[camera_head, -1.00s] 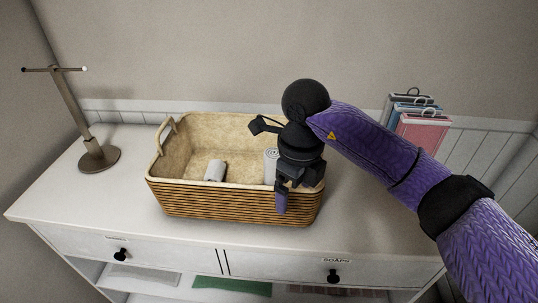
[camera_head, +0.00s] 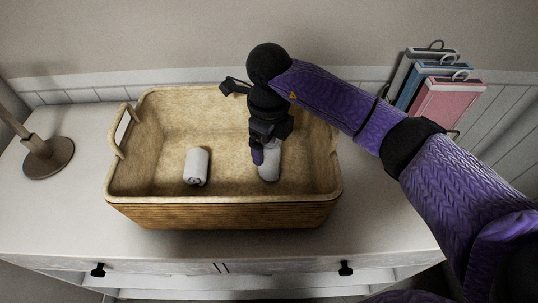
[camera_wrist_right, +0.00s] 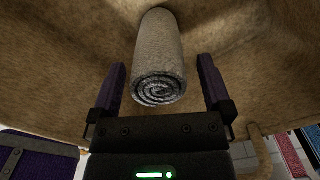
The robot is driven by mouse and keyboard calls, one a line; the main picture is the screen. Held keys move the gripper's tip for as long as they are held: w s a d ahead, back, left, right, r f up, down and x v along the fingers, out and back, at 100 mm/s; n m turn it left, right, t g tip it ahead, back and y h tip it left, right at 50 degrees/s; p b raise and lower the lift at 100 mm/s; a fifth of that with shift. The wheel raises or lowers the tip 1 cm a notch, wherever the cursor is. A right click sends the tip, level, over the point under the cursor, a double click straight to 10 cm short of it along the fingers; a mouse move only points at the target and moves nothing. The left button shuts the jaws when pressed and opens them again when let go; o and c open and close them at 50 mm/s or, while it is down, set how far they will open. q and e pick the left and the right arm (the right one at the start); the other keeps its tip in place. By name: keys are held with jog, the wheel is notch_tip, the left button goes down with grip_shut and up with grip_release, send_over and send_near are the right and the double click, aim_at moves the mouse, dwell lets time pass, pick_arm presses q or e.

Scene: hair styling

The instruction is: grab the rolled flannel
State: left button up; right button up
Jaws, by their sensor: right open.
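A rolled flannel (camera_head: 269,166), pale grey with a spiral end, sits in the right part of the wicker basket (camera_head: 225,213). It also shows in the right wrist view (camera_wrist_right: 159,62), with its spiral end facing the camera. A second pale roll (camera_head: 197,166) lies in the basket further left. My right gripper (camera_head: 258,157) reaches down into the basket at the right-hand roll. In the right wrist view its open fingers (camera_wrist_right: 163,90) stand on either side of the roll's near end, with gaps on both sides. My left gripper is not in view.
The basket walls surround the gripper, with a handle (camera_head: 122,131) on the left side. A metal stand (camera_head: 48,157) is on the white dresser at the left. Several coloured folders or bags (camera_head: 446,104) stand at the right. The basket floor between the rolls is clear.

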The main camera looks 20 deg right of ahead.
notch_tip(320, 180, down, 2)
jog(key=shift+f, duration=0.1)
jog(key=c, duration=1.1)
